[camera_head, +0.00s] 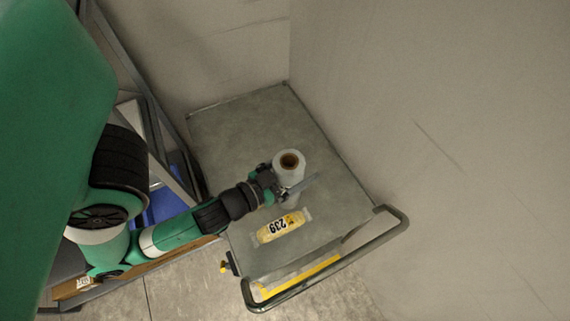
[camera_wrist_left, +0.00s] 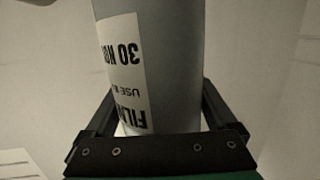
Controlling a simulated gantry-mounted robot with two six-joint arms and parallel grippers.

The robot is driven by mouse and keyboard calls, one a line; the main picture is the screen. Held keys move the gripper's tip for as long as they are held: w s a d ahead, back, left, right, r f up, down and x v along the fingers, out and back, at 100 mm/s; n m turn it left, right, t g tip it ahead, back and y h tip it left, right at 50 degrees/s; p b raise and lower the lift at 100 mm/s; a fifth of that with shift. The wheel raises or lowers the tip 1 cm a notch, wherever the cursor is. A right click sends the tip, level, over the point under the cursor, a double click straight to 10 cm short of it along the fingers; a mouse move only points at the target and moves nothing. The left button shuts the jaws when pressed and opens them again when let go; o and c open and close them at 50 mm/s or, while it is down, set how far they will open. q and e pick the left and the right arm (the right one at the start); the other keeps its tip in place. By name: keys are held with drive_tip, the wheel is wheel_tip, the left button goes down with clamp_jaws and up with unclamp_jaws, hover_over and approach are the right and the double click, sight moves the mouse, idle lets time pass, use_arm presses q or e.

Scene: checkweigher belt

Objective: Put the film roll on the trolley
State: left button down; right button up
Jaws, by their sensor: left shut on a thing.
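The film roll (camera_head: 290,164) is a pale grey-white cylinder with a brown core, seen from above in the head view. It is upright over the trolley (camera_head: 225,128), a flat grey platform with a tubular handle. My left gripper (camera_head: 283,183) is shut on the film roll. In the left wrist view the film roll (camera_wrist_left: 172,62) stands between both fingers of the gripper (camera_wrist_left: 155,125), its white printed label facing the camera. Whether its base touches the platform is hidden. My right gripper is in neither view.
Plain walls stand behind and to the right of the trolley. A metal frame with blue items (camera_head: 165,203) is at the left. Much of the platform's far part is bare.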

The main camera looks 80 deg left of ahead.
use_arm(q)
drive_tip(key=shift+s+a+y, duration=0.25)
drive_tip(key=shift+a+y, duration=0.05)
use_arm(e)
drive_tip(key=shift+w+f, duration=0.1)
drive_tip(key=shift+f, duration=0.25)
use_arm(q)
drive_tip(key=w+a+f+b, duration=0.4)
drive_tip(key=w+a+f, duration=0.3)
drive_tip(key=w+f, duration=0.5)
drive_tip(key=shift+f+b, duration=0.35)
drive_tip(key=shift+f, duration=0.2)
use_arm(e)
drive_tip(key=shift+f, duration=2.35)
use_arm(q)
drive_tip(key=shift+a, duration=0.1)
